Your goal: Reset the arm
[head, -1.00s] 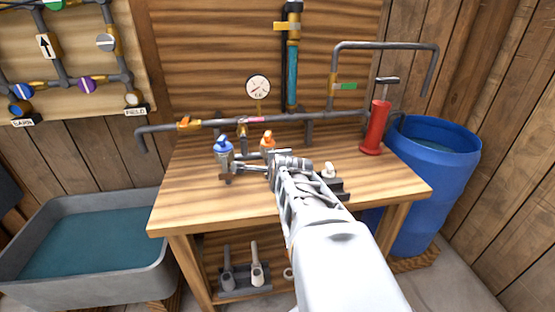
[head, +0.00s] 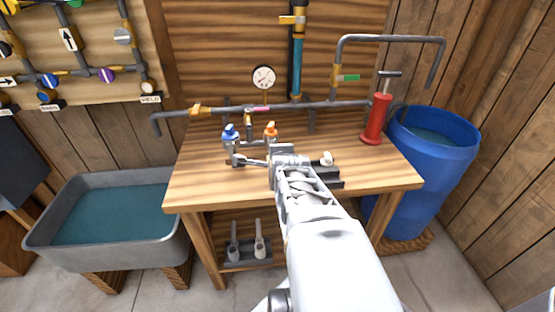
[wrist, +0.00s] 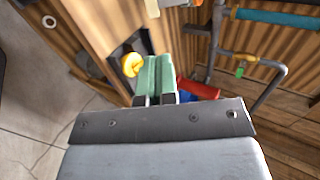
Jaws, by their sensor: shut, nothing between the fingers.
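My arm (head: 325,240) reaches from the bottom of the head view over the wooden workbench (head: 210,187). Its end is over the middle of the bench and covers part of the top there. In the wrist view my gripper (wrist: 157,62) has its two green fingers side by side, shut and empty. A round yellow piece (wrist: 131,65) shows just left of the fingers in that view, apart from them as far as I can tell. How high my gripper is above the bench is hard to tell.
A blue-topped fitting (head: 230,132), an orange-topped one (head: 270,130) and a red hand pump (head: 376,118) stand on the bench. Pipes and a gauge (head: 264,77) are behind. A blue barrel (head: 435,170) stands right, a grey water trough (head: 110,252) left. Bare floor shows in front.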

